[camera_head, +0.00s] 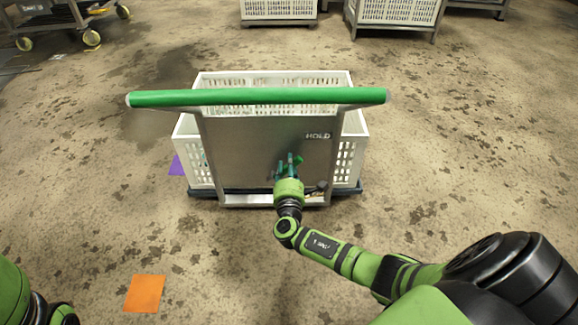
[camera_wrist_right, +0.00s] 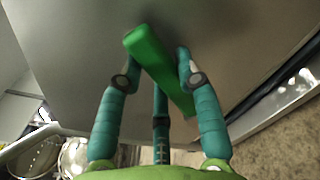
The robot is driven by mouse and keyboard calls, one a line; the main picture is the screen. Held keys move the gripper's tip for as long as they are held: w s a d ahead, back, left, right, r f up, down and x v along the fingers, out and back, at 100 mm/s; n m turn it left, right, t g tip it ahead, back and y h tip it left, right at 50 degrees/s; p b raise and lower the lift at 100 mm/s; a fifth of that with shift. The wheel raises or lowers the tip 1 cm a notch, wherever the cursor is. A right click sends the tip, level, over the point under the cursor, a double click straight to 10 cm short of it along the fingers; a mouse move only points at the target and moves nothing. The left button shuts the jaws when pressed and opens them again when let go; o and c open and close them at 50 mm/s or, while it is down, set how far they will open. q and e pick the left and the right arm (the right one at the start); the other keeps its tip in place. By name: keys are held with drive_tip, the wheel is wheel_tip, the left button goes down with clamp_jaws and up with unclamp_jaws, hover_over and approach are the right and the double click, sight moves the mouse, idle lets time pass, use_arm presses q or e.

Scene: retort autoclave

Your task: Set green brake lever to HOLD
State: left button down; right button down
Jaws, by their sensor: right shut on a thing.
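The green brake lever (camera_wrist_right: 155,60) is a short green bar on the grey panel of the cart. In the wrist view it runs slantwise between the teal fingers of my right gripper (camera_wrist_right: 157,72). In the head view my right gripper (camera_head: 288,160) reaches the panel low and right of its middle, and is shut on the lever. The lever is mostly hidden there by the gripper. The HOLD label (camera_head: 318,136) sits on the panel, above and right of the gripper. Part of my left arm shows at the lower left; its gripper is out of view.
The cart has a green push handle (camera_head: 258,97) across its top and carries a white perforated crate (camera_head: 190,150). Other crate carts stand at the back. The stained floor around the cart is clear.

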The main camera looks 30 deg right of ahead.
drive_tip(key=shift+a+r, duration=0.1)
drive_tip(key=c, duration=0.8)
unclamp_jaws()
drive_tip(key=shift+c, duration=0.2)
drive_tip(key=v, duration=1.2)
